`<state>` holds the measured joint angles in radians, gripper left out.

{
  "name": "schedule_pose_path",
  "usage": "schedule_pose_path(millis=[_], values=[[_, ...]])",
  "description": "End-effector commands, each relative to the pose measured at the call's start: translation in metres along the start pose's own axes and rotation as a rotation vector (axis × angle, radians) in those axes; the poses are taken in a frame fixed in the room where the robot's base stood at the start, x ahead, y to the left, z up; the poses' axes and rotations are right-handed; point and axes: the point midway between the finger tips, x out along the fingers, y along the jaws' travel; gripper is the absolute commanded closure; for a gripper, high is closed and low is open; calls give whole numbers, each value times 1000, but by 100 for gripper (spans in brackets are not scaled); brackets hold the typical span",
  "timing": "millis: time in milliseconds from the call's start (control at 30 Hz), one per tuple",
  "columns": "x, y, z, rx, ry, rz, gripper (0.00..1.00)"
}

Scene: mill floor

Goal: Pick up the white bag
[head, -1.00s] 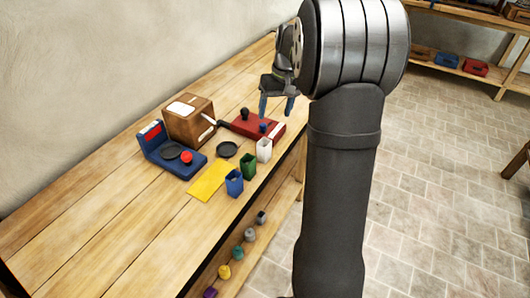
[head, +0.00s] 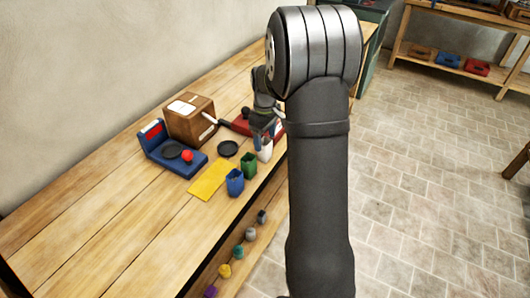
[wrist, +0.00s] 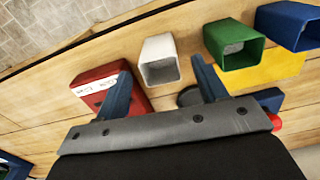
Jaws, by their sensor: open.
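The white bag (wrist: 159,60) stands on the wooden bench near its front edge, with its open top showing in the wrist view. In the head view the white bag (head: 265,153) is partly hidden by my gripper. My gripper (wrist: 162,82) is open, with its two blue fingers apart. In the wrist view the white bag appears between and just beyond the fingertips, with nothing held. In the head view my gripper (head: 262,136) is low over the bag; whether it touches the bag cannot be told.
The green bag (wrist: 234,44) stands close beside the white one, and the blue bag (wrist: 290,26) is beyond it. A red box (wrist: 108,88) lies on the other side. A yellow sheet (head: 209,181), black disc (head: 228,148), blue scale (head: 187,167) and wooden box (head: 189,119) are nearby.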

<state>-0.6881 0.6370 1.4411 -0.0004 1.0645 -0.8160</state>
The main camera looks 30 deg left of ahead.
Motion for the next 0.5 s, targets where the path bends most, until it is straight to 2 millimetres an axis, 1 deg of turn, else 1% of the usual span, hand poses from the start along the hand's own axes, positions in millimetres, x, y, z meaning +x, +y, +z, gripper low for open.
schedule_pose_path(millis=[33,167,267,400,500], values=[[6,0,0,0,0,0,35],[13,0,0,1,1,0,35],[22,0,0,1,-1,-1,35],[44,-1,0,1,-2,-3,35],[57,-1,0,1,-1,-1,35]])
